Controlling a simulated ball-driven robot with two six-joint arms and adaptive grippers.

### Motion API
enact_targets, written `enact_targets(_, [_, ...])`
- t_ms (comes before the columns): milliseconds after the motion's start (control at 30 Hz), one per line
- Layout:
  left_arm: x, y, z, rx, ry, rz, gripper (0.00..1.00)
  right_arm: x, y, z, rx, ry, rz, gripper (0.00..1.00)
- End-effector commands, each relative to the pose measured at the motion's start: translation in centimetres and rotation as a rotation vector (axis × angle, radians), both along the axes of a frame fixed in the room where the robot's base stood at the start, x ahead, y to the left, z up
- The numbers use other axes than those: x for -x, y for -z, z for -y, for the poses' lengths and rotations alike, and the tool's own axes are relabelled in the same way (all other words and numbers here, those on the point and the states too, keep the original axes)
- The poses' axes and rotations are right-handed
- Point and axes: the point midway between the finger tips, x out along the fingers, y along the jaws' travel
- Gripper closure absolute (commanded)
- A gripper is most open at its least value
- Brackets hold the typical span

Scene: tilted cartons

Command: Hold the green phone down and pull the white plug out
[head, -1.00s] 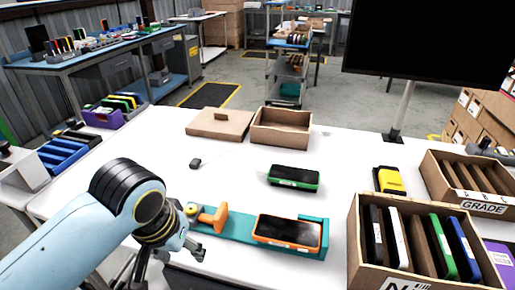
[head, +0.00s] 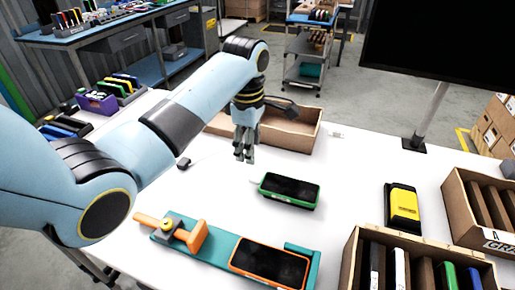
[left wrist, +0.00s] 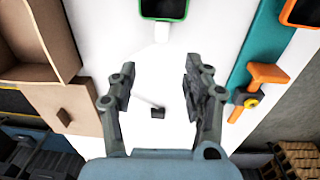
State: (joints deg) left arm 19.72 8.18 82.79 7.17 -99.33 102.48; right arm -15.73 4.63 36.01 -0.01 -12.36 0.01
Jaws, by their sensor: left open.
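The green phone (head: 290,190) lies face up on the white table in the head view, with a dark screen. In the left wrist view the phone (left wrist: 165,9) shows at the top edge, partly cut off. The white plug (left wrist: 162,32) sits at its near end, seemingly in it. A thin pale cable leads toward a small black block (left wrist: 157,112), also in the head view (head: 184,163). My left gripper (head: 244,157) is open and empty, pointing down above the table, left of the phone and apart from it. My right gripper is not in view.
An orange phone (head: 270,262) lies on a teal holder (head: 218,250) with an orange clamp at the front. A cardboard box (head: 290,132) stands behind my left gripper. A yellow device (head: 402,206) and cartons of phones (head: 405,243) are at right. Table around the green phone is clear.

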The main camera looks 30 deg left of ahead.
Motion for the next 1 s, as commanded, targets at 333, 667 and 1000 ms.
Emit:
enact_targets(333, [-0.2, 6.3, -0.1, 0.001, 0.002, -0.003, 0.5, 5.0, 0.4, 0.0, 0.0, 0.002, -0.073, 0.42])
enact_targets(667, [-0.4, 9.9, -0.1, 0.0, 0.004, 0.001, 0.5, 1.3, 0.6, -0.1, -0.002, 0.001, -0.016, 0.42])
enact_targets(1000, [-0.4, 10.1, -0.1, 0.0, 0.005, 0.001, 0.55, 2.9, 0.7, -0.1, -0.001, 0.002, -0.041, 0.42])
